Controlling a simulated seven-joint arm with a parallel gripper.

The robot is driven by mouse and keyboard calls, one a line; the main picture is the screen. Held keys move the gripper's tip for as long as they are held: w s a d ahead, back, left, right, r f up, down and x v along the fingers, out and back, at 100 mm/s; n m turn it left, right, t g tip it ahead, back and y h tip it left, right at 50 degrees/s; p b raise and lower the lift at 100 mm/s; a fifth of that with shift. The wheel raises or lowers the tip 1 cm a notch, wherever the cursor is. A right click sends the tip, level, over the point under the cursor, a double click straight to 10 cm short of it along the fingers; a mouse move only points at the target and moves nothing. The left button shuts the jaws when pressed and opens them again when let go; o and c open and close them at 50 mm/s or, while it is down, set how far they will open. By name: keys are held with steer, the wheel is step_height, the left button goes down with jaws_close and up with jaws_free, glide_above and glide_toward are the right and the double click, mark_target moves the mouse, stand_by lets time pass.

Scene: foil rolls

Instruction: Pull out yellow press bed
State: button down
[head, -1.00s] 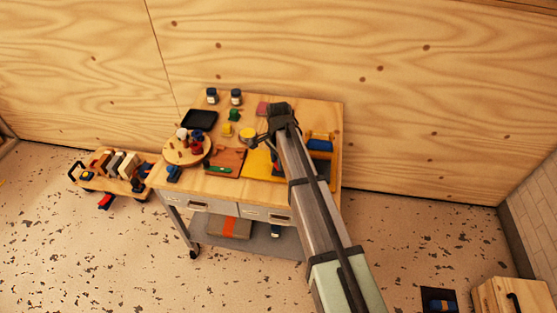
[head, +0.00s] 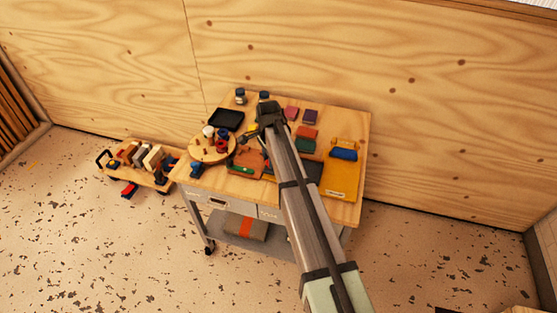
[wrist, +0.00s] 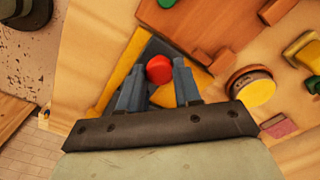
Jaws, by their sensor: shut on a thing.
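My gripper (wrist: 159,82) is shut on a red knob (wrist: 159,68), with one finger on each side of it in the wrist view. Yellow surfaces (wrist: 197,74) and a dark patch show around the knob. I take the yellow part to be the press bed, but how the knob joins it is hidden. In the head view the yellow press (head: 340,184) is at the table's right side, with a blue roller (head: 344,154) and a dark panel (head: 312,173). My arm crosses the press's left part and hides where the bed ends. The fingertips are unclear there.
A brown panel with a green piece (head: 246,168) lies left of my arm. A round wooden stand (head: 205,155) holds small items further left. A yellow-topped tin (wrist: 255,92) stands close to my gripper's right in the wrist view. A black tray (head: 226,119) is behind.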

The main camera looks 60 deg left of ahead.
steer(key=c, duration=0.8)
jaws_free()
steer(key=shift+r, duration=0.1)
step_height(320, 180, up, 14)
steer(key=shift+f, duration=0.15)
steer(key=shift+w, duration=0.15)
